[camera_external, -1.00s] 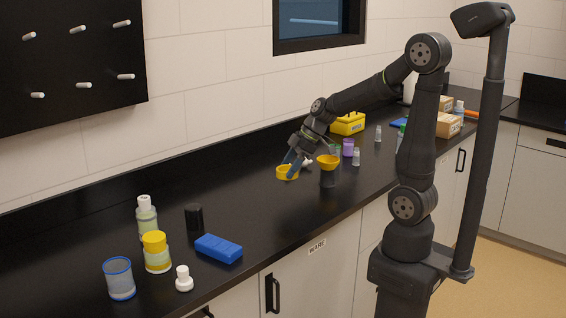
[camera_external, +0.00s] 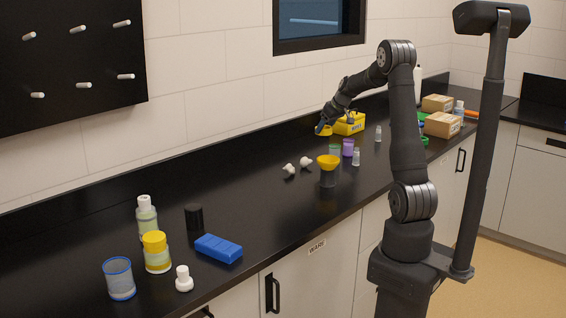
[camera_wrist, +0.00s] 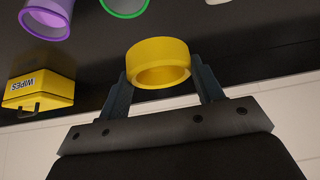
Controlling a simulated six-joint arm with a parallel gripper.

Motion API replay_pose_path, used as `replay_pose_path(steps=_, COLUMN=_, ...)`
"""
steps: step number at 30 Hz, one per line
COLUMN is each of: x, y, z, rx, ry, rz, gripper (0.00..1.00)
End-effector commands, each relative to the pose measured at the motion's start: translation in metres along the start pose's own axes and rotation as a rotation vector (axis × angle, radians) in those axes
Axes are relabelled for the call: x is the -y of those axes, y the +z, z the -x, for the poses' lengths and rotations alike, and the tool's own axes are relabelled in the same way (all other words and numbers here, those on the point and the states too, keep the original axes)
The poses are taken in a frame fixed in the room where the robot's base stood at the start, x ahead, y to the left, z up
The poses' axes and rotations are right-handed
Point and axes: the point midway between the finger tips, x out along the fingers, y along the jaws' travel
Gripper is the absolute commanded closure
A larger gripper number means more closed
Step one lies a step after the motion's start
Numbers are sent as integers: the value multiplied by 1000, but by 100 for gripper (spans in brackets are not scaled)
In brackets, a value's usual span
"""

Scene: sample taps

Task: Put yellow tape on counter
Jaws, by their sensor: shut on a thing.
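My gripper (camera_wrist: 163,88) is shut on the yellow tape (camera_wrist: 158,64), a roll held between its two fingers in the wrist view. In the external view the yellow tape (camera_external: 323,129) is at my gripper (camera_external: 320,126), just left of the yellow wipes box. The black counter (camera_external: 120,205) runs along the wall beneath. I cannot tell from these views whether the tape touches the counter.
The yellow wipes box (camera_external: 349,123) is close to the right of my gripper. A purple container (camera_external: 348,147) and a yellow funnel on a black holder (camera_external: 328,163) stand nearer the front. White fittings (camera_external: 289,169) lie on the counter. Open counter lies left of my gripper.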

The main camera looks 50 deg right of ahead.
Motion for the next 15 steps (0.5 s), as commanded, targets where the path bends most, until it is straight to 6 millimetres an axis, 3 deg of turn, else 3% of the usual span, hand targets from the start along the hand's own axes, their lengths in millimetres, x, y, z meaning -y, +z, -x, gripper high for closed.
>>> replay_pose_path(steps=1, x=-30, y=4, z=-1, rx=-1, ry=30, rz=-48, gripper=62)
replay_pose_path(steps=6, x=-119, y=21, z=4, rx=-9, ry=125, rz=-200, gripper=62)
replay_pose_path(steps=10, x=-171, y=38, z=9, rx=-15, ry=182, rz=-290, gripper=62)
replay_pose_path(steps=15, x=-212, y=53, z=15, rx=-21, ry=228, rz=-362, gripper=62)
